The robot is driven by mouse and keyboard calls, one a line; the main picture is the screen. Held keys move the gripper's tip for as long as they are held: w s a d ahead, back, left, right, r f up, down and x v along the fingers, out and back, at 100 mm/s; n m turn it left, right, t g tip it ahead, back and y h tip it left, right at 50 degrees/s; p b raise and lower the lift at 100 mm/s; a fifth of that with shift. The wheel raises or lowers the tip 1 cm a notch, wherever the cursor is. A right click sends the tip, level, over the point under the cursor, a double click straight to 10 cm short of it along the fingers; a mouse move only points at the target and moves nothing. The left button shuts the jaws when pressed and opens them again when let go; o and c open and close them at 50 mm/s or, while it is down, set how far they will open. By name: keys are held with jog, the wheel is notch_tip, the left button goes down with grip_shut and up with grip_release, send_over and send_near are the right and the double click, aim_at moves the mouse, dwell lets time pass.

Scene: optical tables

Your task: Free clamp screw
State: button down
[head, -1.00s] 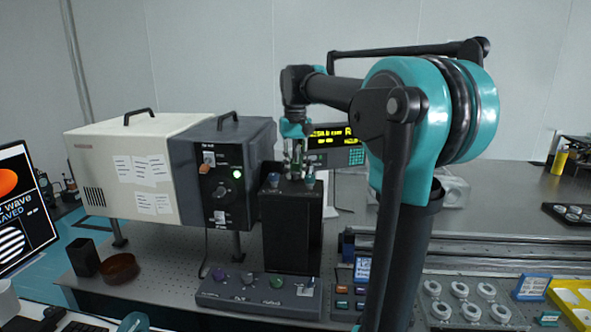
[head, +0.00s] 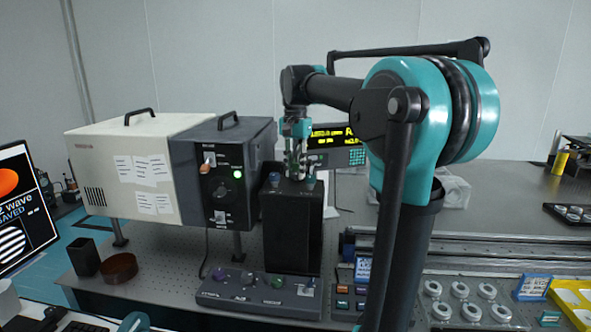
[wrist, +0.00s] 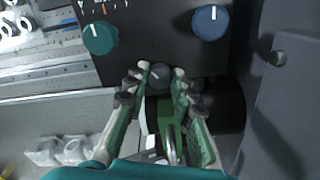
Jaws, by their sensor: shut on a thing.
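The clamp screw (wrist: 159,74) is a small dark knob on the top of a tall black box (head: 292,235). In the wrist view it sits between my two fingertips, and I take it to be the clamp screw. My gripper (wrist: 160,71) points down and is shut on it; it also shows in the head view (head: 295,176). A blue knob (wrist: 211,22) and a teal knob (wrist: 100,38) stand on the same top, apart from the fingers. In the head view my fingers hide the screw.
A dark grey housing (head: 222,170) with a beige cover (head: 133,170) stands left of the box. A lit display unit (head: 335,146) is behind the gripper. A knob panel (head: 255,296) lies in front of the box. A rail and several white rings (head: 458,289) are at right.

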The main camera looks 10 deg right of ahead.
aim_at(295, 173)
dwell(0.5)
jog(key=c, duration=1.3)
grip_release()
notch_tip(295, 173, up, 12)
